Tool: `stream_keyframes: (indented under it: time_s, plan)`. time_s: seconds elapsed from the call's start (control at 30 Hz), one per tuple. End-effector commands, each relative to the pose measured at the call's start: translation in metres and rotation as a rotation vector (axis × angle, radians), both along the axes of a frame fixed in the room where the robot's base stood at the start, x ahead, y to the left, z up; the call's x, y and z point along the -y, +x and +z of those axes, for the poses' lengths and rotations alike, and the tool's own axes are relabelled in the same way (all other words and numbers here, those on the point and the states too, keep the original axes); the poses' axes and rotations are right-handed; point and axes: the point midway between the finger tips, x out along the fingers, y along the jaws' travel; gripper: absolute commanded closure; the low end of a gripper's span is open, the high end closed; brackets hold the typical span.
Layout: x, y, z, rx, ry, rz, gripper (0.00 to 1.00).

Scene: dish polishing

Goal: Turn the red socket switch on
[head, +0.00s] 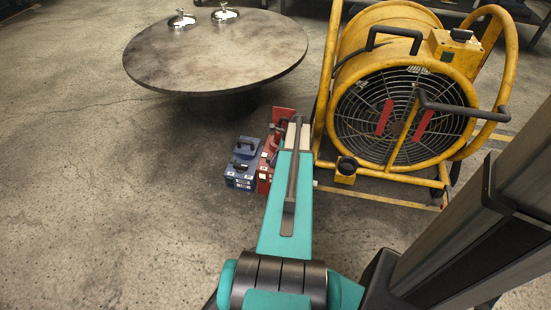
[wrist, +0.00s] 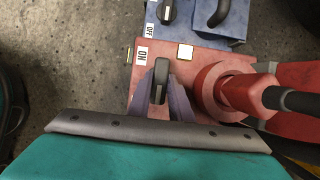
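The red socket box (wrist: 208,66) lies under my gripper in the wrist view, with a white "ON" label (wrist: 141,55) at its upper left. Its dark switch knob (wrist: 159,82) points up the picture. My gripper (wrist: 161,88) has one finger on each side of the knob, close against it, and appears shut on it. A small pale yellow square (wrist: 185,52) sits right of the knob. In the head view the red box (head: 266,172) is partly hidden by my arm, and the fingers cannot be made out there.
A red plug (wrist: 225,90) with a dark cable is close right of the knob. A blue socket box (head: 242,173) marked "OFF" adjoins the red one. A yellow fan (head: 345,62) stands to the right and a round table (head: 215,55) behind. Floor at left is clear.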

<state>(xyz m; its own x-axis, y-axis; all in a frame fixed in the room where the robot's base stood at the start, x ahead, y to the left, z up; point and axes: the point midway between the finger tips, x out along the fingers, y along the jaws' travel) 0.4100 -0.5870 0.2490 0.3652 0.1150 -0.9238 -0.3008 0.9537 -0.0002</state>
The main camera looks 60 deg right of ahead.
Motion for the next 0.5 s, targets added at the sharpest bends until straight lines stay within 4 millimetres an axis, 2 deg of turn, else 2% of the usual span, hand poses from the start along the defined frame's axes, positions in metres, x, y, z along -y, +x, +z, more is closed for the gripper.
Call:
stream_keyframes:
  time_s: [0.5]
  plan:
    - [0.0012,0.0004,0.0023,0.000,0.001,0.054,1.00]
